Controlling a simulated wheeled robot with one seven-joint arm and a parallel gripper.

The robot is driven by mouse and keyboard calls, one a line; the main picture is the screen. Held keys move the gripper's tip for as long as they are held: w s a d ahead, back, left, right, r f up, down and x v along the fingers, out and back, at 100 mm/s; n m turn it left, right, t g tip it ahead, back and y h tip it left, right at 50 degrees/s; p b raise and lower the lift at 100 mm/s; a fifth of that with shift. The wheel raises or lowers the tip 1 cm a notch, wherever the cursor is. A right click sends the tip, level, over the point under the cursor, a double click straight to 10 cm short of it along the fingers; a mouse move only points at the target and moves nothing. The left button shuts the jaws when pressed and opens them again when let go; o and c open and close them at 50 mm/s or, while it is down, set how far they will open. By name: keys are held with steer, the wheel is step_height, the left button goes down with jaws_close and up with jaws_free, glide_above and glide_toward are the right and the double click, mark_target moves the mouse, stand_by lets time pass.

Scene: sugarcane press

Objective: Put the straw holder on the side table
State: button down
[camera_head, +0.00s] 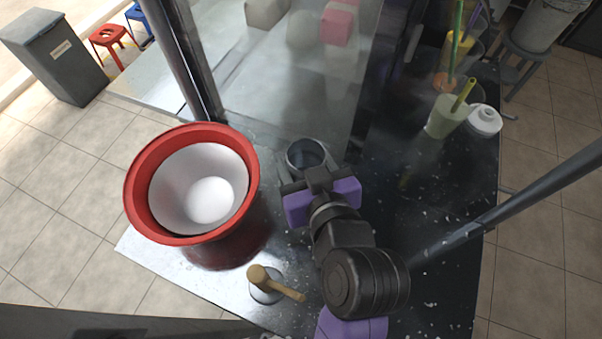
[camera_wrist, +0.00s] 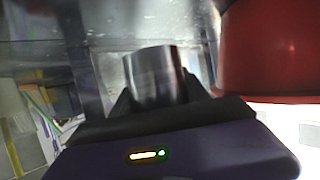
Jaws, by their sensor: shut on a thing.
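My gripper (camera_head: 308,174) is shut on a grey metal cup-shaped cylinder, which I take to be the straw holder (camera_head: 303,152). Its round open top shows in the head view, and no straws are seen in it. In the wrist view the straw holder (camera_wrist: 153,76) stands between the two dark fingers, slightly tilted in the picture. The gripper is over the black speckled counter (camera_head: 430,255), near the clear panel. I cannot tell whether the holder's base touches the counter. I cannot tell which surface is the side table.
A red pot with a white bowl (camera_head: 190,185) stands close left of my gripper. A wooden-handled item (camera_head: 275,282) lies in front. A pale cup (camera_head: 445,118) and a white lidded jar (camera_head: 485,120) stand at the right. A clear panel (camera_head: 290,75) rises behind; a grey bin (camera_head: 55,58) stands far left.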

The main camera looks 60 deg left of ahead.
steer(key=shift+f+b, duration=1.75)
steer(key=shift+f, duration=0.3)
steer(key=shift+f, duration=0.2)
steer(key=c, duration=0.6)
jaws_free()
steer(key=shift+o, duration=0.2)
steer(key=shift+r, duration=0.15)
steer(key=v, duration=1.2)
steer(key=shift+b, duration=0.35)
steer(key=shift+d, duration=0.1)
